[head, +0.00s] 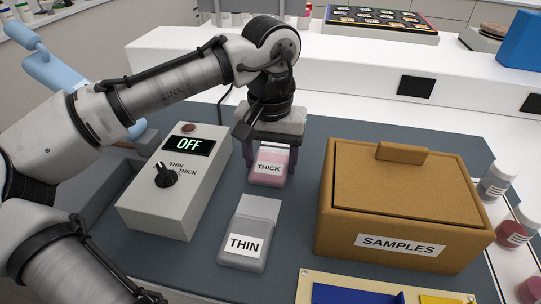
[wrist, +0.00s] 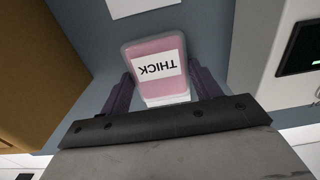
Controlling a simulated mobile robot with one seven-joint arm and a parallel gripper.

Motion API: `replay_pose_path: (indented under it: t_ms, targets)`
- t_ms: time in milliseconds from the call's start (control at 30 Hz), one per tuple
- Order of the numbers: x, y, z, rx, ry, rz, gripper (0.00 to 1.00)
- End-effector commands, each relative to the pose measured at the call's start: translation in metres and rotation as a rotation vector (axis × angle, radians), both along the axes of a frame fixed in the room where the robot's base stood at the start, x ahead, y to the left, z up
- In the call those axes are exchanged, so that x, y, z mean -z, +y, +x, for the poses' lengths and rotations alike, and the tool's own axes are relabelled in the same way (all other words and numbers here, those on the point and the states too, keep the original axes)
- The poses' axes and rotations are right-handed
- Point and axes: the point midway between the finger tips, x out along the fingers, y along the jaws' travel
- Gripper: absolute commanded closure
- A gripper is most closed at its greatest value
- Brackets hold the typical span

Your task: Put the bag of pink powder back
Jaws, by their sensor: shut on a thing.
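The bag of pink powder (head: 267,175) has a white label reading THICK. It is at the middle of the dark mat, behind the THIN bag (head: 247,243). My gripper (head: 271,160) points down over it and is shut on it, with one finger on each side. In the wrist view the pink bag (wrist: 158,70) sits between the two dark fingers, its label upside down. I cannot tell whether the bag touches the mat or hangs just above it.
A grey control box (head: 172,190) with a dial and an OFF display stands left of the bag. A closed brown SAMPLES box (head: 400,240) stands to the right. Jars (head: 495,180) line the right edge. A tray (head: 375,290) with blue and yellow parts lies in front.

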Motion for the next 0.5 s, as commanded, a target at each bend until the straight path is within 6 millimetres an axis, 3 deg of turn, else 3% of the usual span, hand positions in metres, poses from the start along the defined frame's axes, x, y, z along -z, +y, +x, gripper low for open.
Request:
replay_pose_path:
  t_ms: [67,100,233,500]
  targets:
    - [0.0031,-0.0001,0.0000,0.001,0.000,-0.001,0.64]
    - [0.0026,0.0000,0.0001,0.000,0.000,0.000,0.33]
    - [0.0024,0.0000,0.0000,0.000,0.000,0.000,0.16]
    - [0.0019,-0.0001,0.0000,0.000,0.000,0.000,0.15]
